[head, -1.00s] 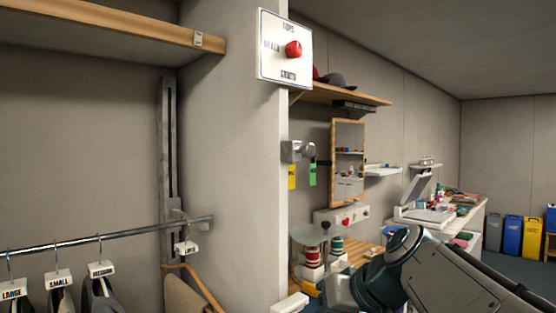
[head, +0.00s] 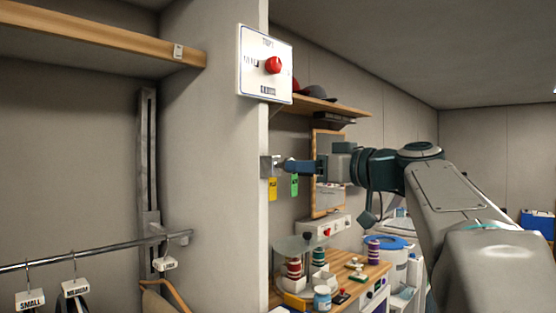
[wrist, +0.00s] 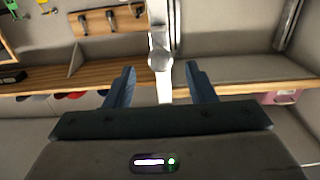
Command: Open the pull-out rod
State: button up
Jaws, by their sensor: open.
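A small metal wall fitting (head: 267,164) with a yellow tag (head: 272,189) and a green tag (head: 294,184) hanging below it is at the wall edge in the head view. It appears to be the pull-out rod. My gripper (head: 285,166) reaches it from the right, fingertips close by; contact is hard to tell there. In the wrist view, a pale metal rod with a round knob (wrist: 160,61) lies between the two spread blue fingers of my gripper (wrist: 160,70). Gaps show on both sides, so the fingers are open around it, not gripping.
A white sign with a red knob (head: 273,65) is above the fitting. A wooden shelf with caps (head: 320,102) and a framed mirror (head: 327,205) are behind my arm. A counter with jars and spools (head: 350,280) stands below. A clothes rail (head: 90,250) is at left.

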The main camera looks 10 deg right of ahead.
aim_at(283, 165)
jog(key=p+x, duration=0.2)
jog(key=x, duration=0.5)
grip_shut()
jog(key=shift+s+f, duration=0.1)
